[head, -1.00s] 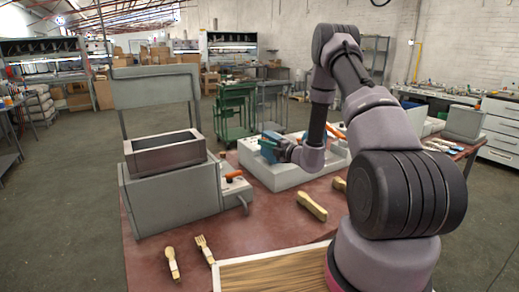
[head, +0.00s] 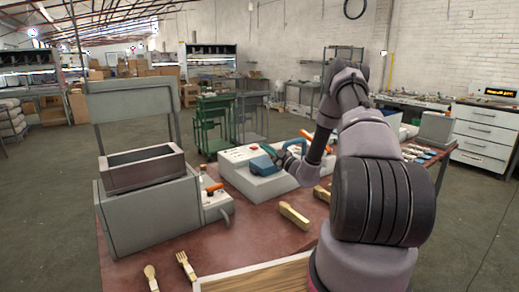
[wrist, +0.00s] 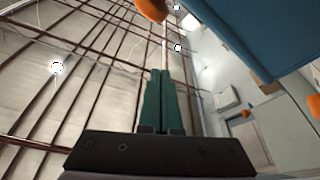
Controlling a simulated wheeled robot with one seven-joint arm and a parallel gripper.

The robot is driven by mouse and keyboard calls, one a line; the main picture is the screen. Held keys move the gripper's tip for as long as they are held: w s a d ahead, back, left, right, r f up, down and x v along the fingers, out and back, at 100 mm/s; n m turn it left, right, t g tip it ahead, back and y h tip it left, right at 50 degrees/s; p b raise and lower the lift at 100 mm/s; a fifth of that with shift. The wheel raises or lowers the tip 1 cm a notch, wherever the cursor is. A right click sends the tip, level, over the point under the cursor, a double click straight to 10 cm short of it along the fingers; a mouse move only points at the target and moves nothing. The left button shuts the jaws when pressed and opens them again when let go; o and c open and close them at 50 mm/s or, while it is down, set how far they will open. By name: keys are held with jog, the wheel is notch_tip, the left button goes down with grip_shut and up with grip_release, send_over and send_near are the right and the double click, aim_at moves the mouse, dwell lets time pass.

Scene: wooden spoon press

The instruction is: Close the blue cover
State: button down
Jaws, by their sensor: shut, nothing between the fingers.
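The blue cover (head: 263,166) lies low on top of the light grey press box (head: 238,179) in the head view. It looks lowered, but whether it is fully seated is too small to tell. In the wrist view a large blue surface, likely the cover (wrist: 275,30), fills the upper right corner. My gripper (head: 270,150) is just behind and above the cover in the head view. Its green fingers (wrist: 160,75) are together and empty in the wrist view. I cannot tell whether they touch the cover.
A grey press with an open metal bin (head: 145,168) stands at the left. A wooden spoon (head: 151,278), a fork (head: 186,265) and a wooden piece (head: 294,215) lie on the red-brown table (head: 245,238). An orange handle (head: 305,136) rises behind my arm.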

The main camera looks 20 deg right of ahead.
aim_at(271, 162)
jog(key=d+m, duration=0.1)
jog(key=d+f+m+h, duration=0.1)
jog(key=m, duration=0.1)
jog(key=w+d+f+m+t, duration=0.1)
jog(key=shift+m+h, duration=0.3)
jog(key=shift+m, duration=0.1)
jog(key=shift+w+d+f+m+t+h, duration=0.15)
jog(key=shift+d+f+m+t+h, duration=0.15)
jog(key=shift+d+f+m, duration=0.45)
jog(key=shift+w+d+f+m, duration=0.15)
jog(key=shift+d+f+m, duration=0.1)
jog(key=shift+f, duration=0.2)
jog(key=shift+f, duration=0.1)
